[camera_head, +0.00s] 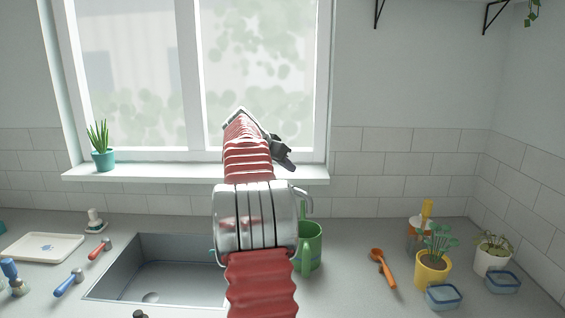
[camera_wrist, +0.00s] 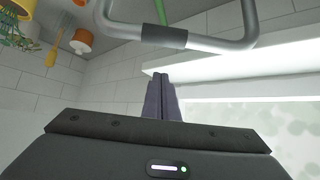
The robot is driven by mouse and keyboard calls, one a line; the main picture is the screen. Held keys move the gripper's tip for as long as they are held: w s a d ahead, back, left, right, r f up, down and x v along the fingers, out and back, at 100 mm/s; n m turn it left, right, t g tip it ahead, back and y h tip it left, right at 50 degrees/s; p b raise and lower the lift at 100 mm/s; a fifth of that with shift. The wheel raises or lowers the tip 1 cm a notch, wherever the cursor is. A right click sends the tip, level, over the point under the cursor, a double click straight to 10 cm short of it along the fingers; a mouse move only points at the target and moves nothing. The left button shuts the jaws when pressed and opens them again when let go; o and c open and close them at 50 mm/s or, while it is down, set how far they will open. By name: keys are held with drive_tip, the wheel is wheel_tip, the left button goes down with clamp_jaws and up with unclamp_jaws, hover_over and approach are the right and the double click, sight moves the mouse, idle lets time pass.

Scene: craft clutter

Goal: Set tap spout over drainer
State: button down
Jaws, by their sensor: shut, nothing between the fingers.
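The silver tap spout (camera_head: 305,194) shows in part just right of my arm, near the green jug (camera_head: 313,247); my arm hides the rest. A grey bent pipe with a dark band, seemingly the tap (camera_wrist: 220,46), crosses the top of the wrist view, apart from my fingers. I see no clearly separate drainer. My gripper (camera_head: 283,155) is raised in front of the window; its fingers (camera_wrist: 160,80) are together and empty.
A white tray (camera_head: 20,253), a red-handled tool (camera_head: 100,248) and a blue-handled tool (camera_head: 69,283) lie left of the sink. An orange spoon (camera_head: 382,267), potted plants (camera_head: 433,268) and blue-lidded boxes (camera_head: 443,297) stand right. The window sill (camera_head: 190,174) juts out behind the counter.

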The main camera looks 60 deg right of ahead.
drive_tip(key=shift+w+a+f, duration=0.1)
drive_tip(key=shift+a+f, duration=0.15)
drive_tip(key=shift+f, duration=0.8)
drive_tip(key=shift+a+f, duration=0.2)
drive_tip(key=shift+f, duration=0.8)
drive_tip(key=shift+a, duration=0.1)
drive_tip(key=shift+w+a+f, duration=0.15)
drive_tip(key=shift+w+a, duration=0.05)
drive_tip(key=shift+a, duration=0.4)
drive_tip(key=shift+a+f, duration=0.15)
drive_tip(key=shift+a, duration=0.05)
